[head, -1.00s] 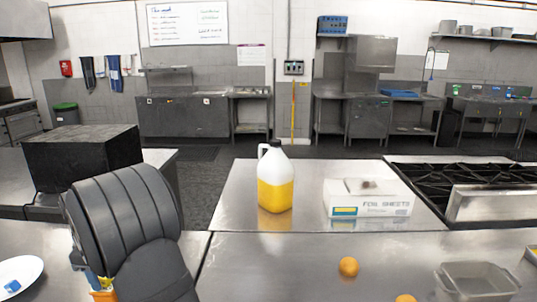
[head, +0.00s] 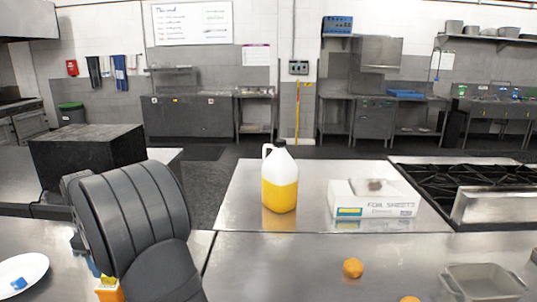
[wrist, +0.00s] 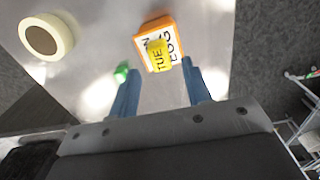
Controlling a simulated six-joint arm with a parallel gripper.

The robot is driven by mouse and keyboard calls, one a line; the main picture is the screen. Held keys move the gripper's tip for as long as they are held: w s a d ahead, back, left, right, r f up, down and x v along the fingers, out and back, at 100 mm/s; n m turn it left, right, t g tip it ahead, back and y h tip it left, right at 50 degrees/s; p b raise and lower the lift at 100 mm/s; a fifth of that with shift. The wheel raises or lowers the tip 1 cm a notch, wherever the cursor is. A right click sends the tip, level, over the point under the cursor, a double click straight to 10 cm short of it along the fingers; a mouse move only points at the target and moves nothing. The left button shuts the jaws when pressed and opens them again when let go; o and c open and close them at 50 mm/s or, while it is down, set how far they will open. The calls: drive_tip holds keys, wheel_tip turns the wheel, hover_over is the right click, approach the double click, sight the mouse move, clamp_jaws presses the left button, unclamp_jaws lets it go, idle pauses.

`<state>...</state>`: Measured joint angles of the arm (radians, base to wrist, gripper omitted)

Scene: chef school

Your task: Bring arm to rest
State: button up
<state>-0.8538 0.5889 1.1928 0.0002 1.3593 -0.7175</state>
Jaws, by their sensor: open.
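My gripper (wrist: 160,72) shows in the wrist view with its two blue fingers spread apart and nothing between them. Just beyond the fingertips is an orange box (wrist: 170,28) with a printed white label and a yellow piece on it. I cannot tell how far below the fingers it is. In the head view, my dark grey arm is bent at the lower left and hides most of the gripper. Part of an orange thing (head: 110,291) shows beside the arm at the bottom edge.
A white plate (head: 36,274) with a blue piece (head: 17,283) is at the lower left. A jug of yellow liquid (head: 281,190) and a foil sheets box (head: 374,206) stand on the counter. An orange (head: 353,268) and a clear tray (head: 482,280) are nearer. A tape roll (wrist: 63,22) shows in the wrist view.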

wheel_tip(320, 180, down, 4)
drive_tip(key=shift+r, duration=0.1)
wheel_tip(320, 180, up, 4)
drive_tip(key=shift+f, duration=0.1)
drive_tip(key=w+d+r, duration=0.3)
drive_tip(key=d+r, duration=0.4)
drive_tip(key=d, duration=0.4)
drive_tip(key=s+d+f, duration=0.6)
drive_tip(key=d+f, duration=0.1)
drive_tip(key=d, duration=0.3)
drive_tip(key=shift+m, duration=0.4)
drive_tip(key=s+a+f, duration=0.1)
drive_tip(key=a+f, duration=0.1)
drive_tip(key=a, duration=0.1)
drive_tip(key=s+a+f, duration=0.1)
drive_tip(key=a+f, duration=0.2)
drive_tip(key=a, duration=0.1)
drive_tip(key=s+a+f, duration=0.1)
drive_tip(key=a+f, duration=0.1)
drive_tip(key=a, duration=0.2)
drive_tip(key=shift+f, duration=1)
drive_tip(key=shift+o, duration=0.4)
